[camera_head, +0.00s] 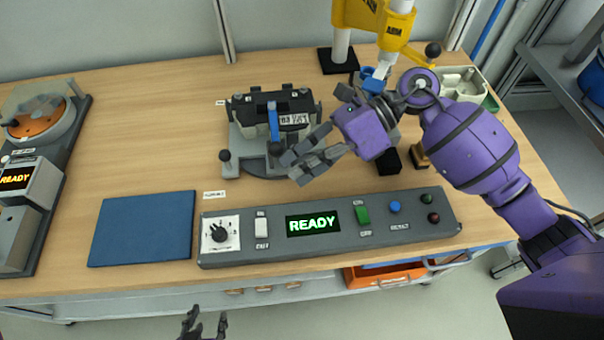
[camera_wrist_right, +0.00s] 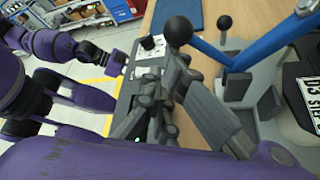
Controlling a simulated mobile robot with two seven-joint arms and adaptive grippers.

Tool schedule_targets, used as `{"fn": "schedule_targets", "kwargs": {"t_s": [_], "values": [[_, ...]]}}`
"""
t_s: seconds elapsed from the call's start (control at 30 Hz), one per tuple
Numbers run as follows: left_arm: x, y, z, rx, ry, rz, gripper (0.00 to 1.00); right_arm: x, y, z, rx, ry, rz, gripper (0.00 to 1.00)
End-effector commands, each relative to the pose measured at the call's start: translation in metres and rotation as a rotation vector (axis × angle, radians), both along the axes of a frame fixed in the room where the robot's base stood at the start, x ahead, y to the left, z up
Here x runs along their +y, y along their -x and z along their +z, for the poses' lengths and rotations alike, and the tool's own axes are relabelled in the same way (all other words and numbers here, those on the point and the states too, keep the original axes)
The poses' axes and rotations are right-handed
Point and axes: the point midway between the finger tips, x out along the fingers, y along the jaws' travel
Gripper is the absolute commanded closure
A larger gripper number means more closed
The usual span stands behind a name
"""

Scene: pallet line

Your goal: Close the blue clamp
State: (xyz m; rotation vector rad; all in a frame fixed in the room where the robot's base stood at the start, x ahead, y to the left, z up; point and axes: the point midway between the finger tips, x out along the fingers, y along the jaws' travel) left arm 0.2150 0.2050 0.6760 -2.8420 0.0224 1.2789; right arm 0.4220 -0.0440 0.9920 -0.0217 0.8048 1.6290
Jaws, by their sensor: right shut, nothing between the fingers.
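The blue clamp (camera_head: 273,122) is on the dark fixture in the middle of the table. Its blue bar runs over the fixture's front side towards a dark ball knob. In the right wrist view the bent blue bar (camera_wrist_right: 278,45) and a black ball (camera_wrist_right: 183,26) show close to my fingers. I cannot tell whether the clamp is fully open. My right gripper (camera_head: 296,166) is shut and empty, just right of and in front of the knob; contact is unclear. Its fingers also show in the wrist view (camera_wrist_right: 190,92). My left gripper (camera_head: 204,325) is open and empty, low at the bottom edge.
A grey control panel (camera_head: 262,252) with a green READY display lies along the front edge. A blue mat (camera_head: 142,228) is left of it. A yellow-topped stand (camera_head: 374,18) and a pale tray (camera_head: 462,82) are behind my right arm. The table's left-middle is clear.

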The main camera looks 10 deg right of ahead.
Motion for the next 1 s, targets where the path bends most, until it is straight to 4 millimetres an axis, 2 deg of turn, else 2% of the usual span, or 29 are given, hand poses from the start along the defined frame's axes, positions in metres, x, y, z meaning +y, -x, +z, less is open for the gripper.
{"fn": "schedule_targets", "kwargs": {"t_s": [0.5, 1.0], "values": [[0.005, 0.005, -0.008, 0.007, -0.008, 0.005, 0.60, 0.000, -0.018, 0.024, -0.011, 0.000, -0.001, 1.00], [0.005, 0.003, -0.008, 0.003, -0.007, 0.004, 0.60, 0.000, -0.022, 0.029, -0.010, -0.001, 0.000, 1.00]]}}
